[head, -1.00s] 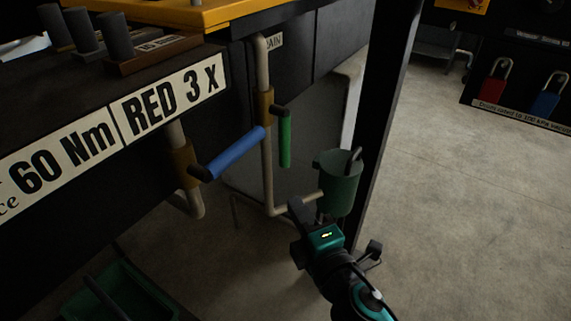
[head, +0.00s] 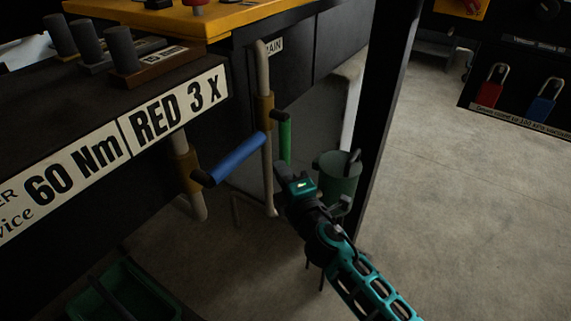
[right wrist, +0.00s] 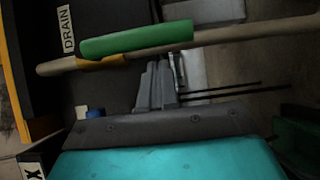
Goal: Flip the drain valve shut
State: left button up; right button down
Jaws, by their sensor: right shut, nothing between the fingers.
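The drain valve's green handle (head: 285,142) hangs down alongside a pale vertical pipe (head: 266,175), parallel to it. Its brass-coloured body (head: 264,105) sits on that pipe below a DRAIN label (head: 273,47). In the right wrist view the green handle (right wrist: 137,41) lies along the pipe, beyond my fingertips. My right gripper (head: 279,172) is shut and empty just below the handle's lower end in the head view; in the right wrist view its fingers (right wrist: 162,68) point at the handle and pipe. I cannot tell whether they touch. My left gripper is not in view.
A blue handle (head: 236,160) sticks out from a neighbouring pipe's valve, left of the green one. A green bucket (head: 338,178) stands right of my gripper, beside a dark post (head: 380,110). The bench (head: 90,95) overhangs at left. Floor at right is open.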

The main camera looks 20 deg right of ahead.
jog(key=shift+w+d, duration=0.6)
jog(key=shift+w, duration=0.1)
